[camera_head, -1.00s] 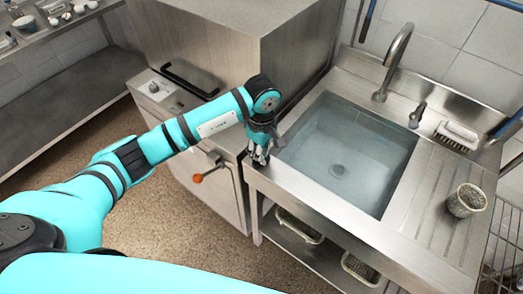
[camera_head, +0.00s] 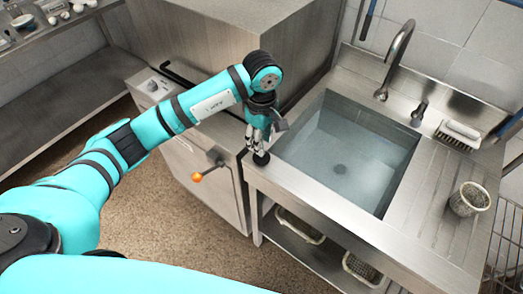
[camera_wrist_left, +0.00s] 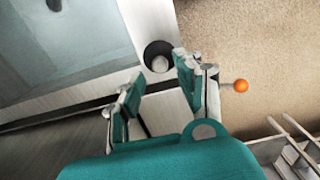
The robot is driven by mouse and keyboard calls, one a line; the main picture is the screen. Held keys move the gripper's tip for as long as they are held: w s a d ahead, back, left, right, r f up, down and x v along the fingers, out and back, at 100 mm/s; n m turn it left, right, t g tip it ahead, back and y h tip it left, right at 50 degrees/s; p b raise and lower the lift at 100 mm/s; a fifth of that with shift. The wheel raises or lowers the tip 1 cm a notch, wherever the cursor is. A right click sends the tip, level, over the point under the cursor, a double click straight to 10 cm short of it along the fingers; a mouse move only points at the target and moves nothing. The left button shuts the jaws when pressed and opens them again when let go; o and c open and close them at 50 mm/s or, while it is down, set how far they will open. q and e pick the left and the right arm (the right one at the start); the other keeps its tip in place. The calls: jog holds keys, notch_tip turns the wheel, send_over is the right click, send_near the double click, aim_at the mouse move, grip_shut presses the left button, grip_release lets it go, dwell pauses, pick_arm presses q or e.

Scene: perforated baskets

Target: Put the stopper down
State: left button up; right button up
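The stopper (camera_head: 261,158), a dark round disc, lies on the steel ledge at the left front of the sink (camera_head: 345,150). In the left wrist view the stopper (camera_wrist_left: 154,49) shows as a black disc with a pale knob, resting on the ledge beyond the fingertips. My left gripper (camera_head: 257,147) points down just above it. In the left wrist view the fingers of the left gripper (camera_wrist_left: 155,80) are spread apart with nothing held between them. My right gripper is out of view.
A tap (camera_head: 398,60) stands behind the sink. A brush (camera_head: 458,134) lies at the back right, and a perforated cup (camera_head: 468,199) stands on the drainboard. A steel cabinet with an orange-knobbed lever (camera_head: 197,177) is left of the sink. Baskets (camera_head: 300,228) sit on the shelf below.

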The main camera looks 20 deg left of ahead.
pick_arm(q)
notch_tip(320, 180, up, 7)
jog(key=b, duration=0.1)
dwell(1.7)
